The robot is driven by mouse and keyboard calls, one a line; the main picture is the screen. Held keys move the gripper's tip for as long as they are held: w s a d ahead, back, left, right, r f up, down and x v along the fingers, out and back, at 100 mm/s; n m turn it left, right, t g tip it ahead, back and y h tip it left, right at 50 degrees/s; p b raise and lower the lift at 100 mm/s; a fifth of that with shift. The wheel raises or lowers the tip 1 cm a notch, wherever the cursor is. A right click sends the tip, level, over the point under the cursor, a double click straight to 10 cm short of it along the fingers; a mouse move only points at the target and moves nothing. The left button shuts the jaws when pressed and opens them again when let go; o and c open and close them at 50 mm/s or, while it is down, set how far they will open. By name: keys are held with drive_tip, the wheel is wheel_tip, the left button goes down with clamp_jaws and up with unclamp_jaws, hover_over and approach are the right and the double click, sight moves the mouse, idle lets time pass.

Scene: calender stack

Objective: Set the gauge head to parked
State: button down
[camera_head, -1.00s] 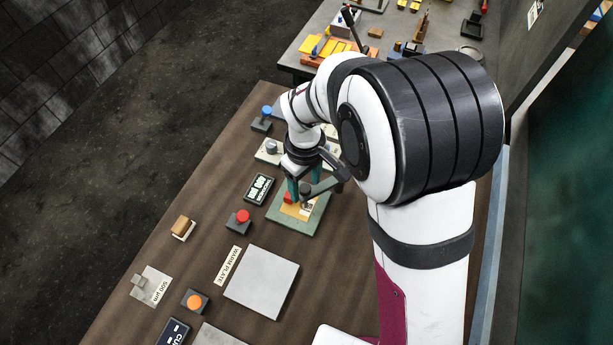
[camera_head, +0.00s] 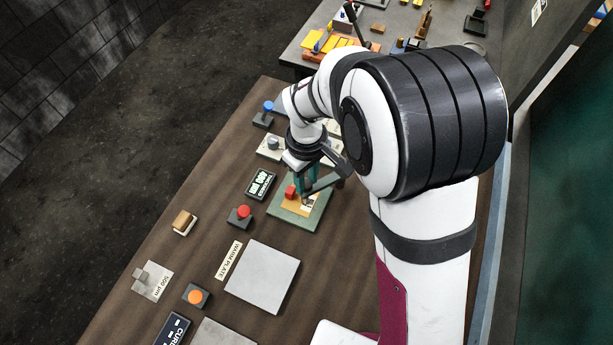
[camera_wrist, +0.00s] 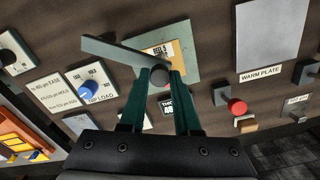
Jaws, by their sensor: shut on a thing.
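The gauge head is a dark grey bar (camera_wrist: 118,50) with a round knob (camera_wrist: 161,76) at one end. The far end of the bar is partly covered by my arm.
A thickness display (camera_head: 261,184) and a red button (camera_head: 241,213) stand left of the plate. The warm plate (camera_head: 263,277) lies nearer. A blue knob (camera_wrist: 88,90) on a nip load dial shows in the wrist view. A blue-topped control (camera_head: 267,107) stands farther back.

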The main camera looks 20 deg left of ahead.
drive_tip(key=shift+r, duration=0.1)
idle(0.7)
drive_tip(key=d+n, duration=1.2)
drive_tip(key=n, duration=0.3)
drive_tip(key=shift+w+n, duration=0.4)
idle(0.6)
drive_tip(key=c, duration=0.6)
unclamp_jaws()
wheel_tip(320, 180, up, 16)
drive_tip(key=shift+f, duration=0.15)
